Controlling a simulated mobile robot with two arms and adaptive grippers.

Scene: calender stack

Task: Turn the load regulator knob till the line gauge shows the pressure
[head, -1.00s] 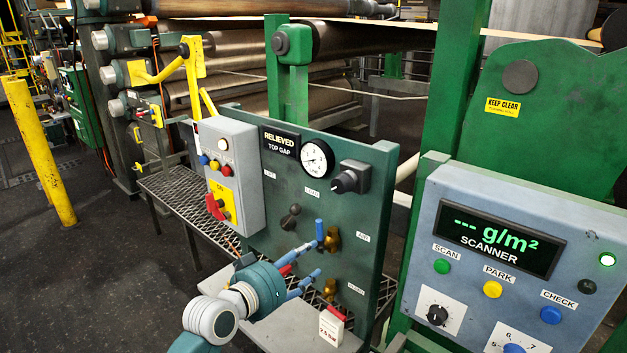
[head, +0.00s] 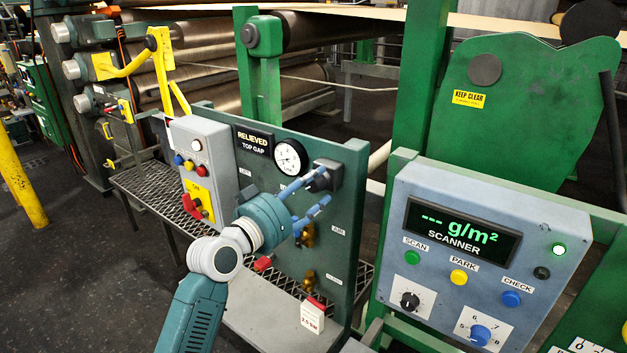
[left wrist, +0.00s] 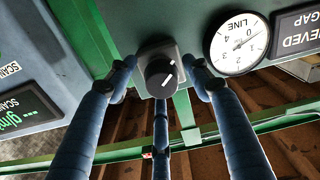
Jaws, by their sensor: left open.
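The load regulator knob (left wrist: 160,75) is black with a white mark, on a grey block; in the head view the regulator (head: 330,174) is partly hidden by my fingers. My left gripper (head: 318,190) is open in front of it. In the left wrist view my left gripper's (left wrist: 163,72) blue fingers spread around the knob, one on each side and one below; contact cannot be told. The round white line gauge (left wrist: 236,46) is beside the regulator and also shows in the head view (head: 290,158); its exact reading is too small to tell. My right gripper is out of view.
The dark green panel (head: 341,240) also carries brass valves (head: 308,281) below. The scanner console (head: 470,265) stands at the right.

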